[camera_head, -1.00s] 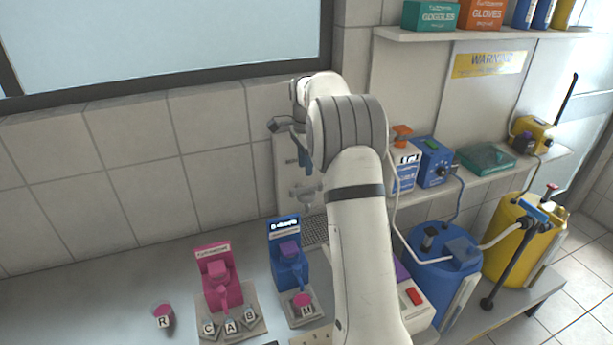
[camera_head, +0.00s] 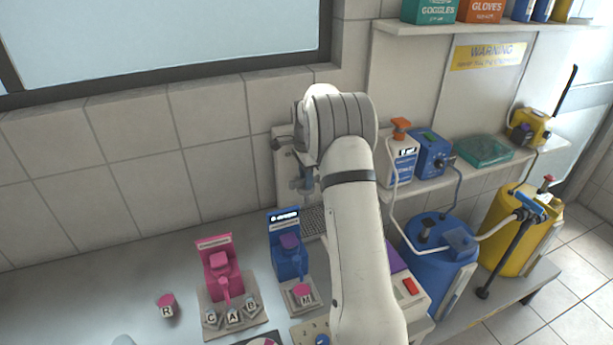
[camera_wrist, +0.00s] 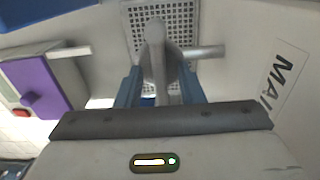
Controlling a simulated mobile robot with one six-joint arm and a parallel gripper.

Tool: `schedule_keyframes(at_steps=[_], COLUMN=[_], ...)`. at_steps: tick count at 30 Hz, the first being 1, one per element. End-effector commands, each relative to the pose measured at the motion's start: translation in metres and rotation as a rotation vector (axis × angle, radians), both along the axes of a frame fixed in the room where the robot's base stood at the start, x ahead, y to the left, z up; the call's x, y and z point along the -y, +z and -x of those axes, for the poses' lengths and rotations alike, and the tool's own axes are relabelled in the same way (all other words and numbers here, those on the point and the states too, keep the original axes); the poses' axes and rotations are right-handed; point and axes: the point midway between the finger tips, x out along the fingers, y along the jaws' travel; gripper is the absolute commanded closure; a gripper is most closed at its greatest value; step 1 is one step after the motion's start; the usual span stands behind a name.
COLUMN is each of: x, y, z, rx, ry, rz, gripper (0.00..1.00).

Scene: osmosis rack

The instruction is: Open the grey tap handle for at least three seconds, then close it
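In the wrist view, a grey tap part (camera_wrist: 155,50) runs down the middle of the picture, with a pale grey bar (camera_wrist: 205,52) reaching to the right. My gripper (camera_wrist: 160,90) has its two blue fingers on either side of the grey part. The fingers are apart, with small gaps showing beside it, and I see no clear grip. The lower end of the part is hidden by the gripper body. In the head view, my gripper (camera_head: 304,183) is in front of the white wall unit (camera_head: 284,180). My arm hides most of the tap there.
A perforated drain grid (camera_wrist: 178,25) lies beyond the tap. A purple-sided box (camera_wrist: 42,88) is at left in the wrist view. In the head view, a blue stand (camera_head: 288,258) and a pink stand (camera_head: 220,272) are on the bench, and a blue canister (camera_head: 438,265) is at right.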

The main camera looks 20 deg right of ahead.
Motion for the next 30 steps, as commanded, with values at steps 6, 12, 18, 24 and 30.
schedule_keyframes(at_steps=[6, 12, 18, 24, 30], x=[0.0004, 0.0006, 0.0008, 0.001, 0.0013], y=[0.0003, 0.0004, 0.0006, 0.0002, -0.0005], z=[0.0, 0.0001, 0.0, 0.0, -0.0002], rx=[0.0, 0.0, 0.001, 0.001, 0.002], ry=[0.0, -0.001, 0.0, 0.024, 0.117], rz=[0.0, 0.0, 0.0, 0.0, 0.001], gripper=[0.83, 0.99, 1.0, 1.0, 1.0])
